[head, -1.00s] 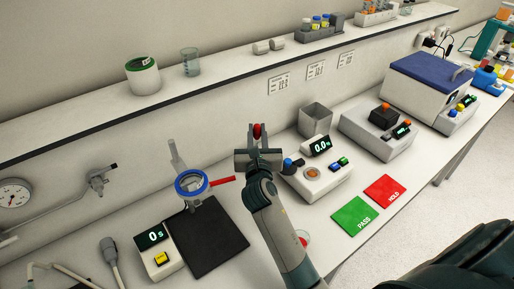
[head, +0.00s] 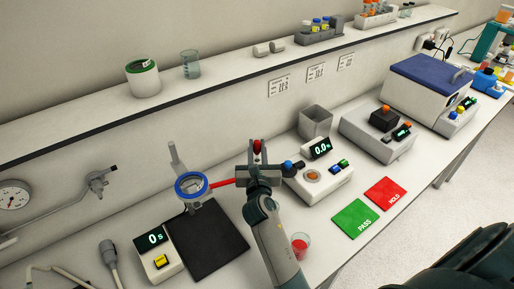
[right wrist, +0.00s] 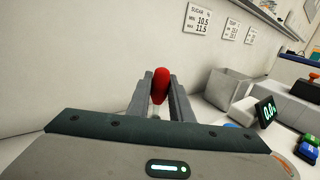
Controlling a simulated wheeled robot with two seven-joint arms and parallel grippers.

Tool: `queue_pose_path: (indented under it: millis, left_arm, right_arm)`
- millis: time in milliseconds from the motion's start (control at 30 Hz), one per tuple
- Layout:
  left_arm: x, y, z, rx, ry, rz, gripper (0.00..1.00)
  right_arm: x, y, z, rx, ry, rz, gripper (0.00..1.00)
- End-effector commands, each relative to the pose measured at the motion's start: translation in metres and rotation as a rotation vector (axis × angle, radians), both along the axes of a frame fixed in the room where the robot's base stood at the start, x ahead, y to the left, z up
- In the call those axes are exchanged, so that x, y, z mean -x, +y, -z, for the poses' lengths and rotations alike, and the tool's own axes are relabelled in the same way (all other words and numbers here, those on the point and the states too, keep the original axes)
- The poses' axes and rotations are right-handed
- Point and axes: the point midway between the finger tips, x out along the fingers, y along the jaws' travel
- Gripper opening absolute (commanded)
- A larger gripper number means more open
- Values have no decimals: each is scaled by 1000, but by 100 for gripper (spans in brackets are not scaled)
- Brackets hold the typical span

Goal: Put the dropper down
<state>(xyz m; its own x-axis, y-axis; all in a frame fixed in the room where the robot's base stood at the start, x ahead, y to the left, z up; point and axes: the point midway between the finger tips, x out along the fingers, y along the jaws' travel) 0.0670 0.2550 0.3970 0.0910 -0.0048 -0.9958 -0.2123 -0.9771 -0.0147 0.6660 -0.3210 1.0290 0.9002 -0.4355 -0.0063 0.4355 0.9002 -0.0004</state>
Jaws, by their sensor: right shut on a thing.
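The dropper (right wrist: 160,84) shows as a red bulb between the two fingers of my right gripper (right wrist: 160,100) in the right wrist view, with a bit of clear tube below it. In the head view the red bulb (head: 257,146) sticks up at the tip of my right gripper (head: 257,152), which is shut on it. The dropper's lower part is mostly hidden by the gripper. The gripper is above the bench, between the blue-ringed stand and the meter reading 0.0. My left gripper is not in view.
The blue-ringed stand (head: 190,186) with a red handle is left of the gripper. The 0.0 meter (head: 325,187) and a grey bin (head: 314,122) are right. A cup of red liquid (head: 300,246) is beside my forearm. Green and red mats (head: 355,218) lie further right.

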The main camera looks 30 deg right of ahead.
Motion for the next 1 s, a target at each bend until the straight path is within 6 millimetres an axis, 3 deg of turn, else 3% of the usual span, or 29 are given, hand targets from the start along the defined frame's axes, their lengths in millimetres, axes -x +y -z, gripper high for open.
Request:
queue_pose_path:
  millis: [467,500,567,1000]
  left_arm:
    - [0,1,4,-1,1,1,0]
    - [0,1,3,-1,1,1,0]
    - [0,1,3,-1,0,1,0]
    - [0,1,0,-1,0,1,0]
  right_arm:
    - [0,0,7,1,0,0,10]
    - [0,0,6,0,0,0,26]
    - [0,0,6,0,0,0,38]
    - [0,0,0,0,-1,0,38]
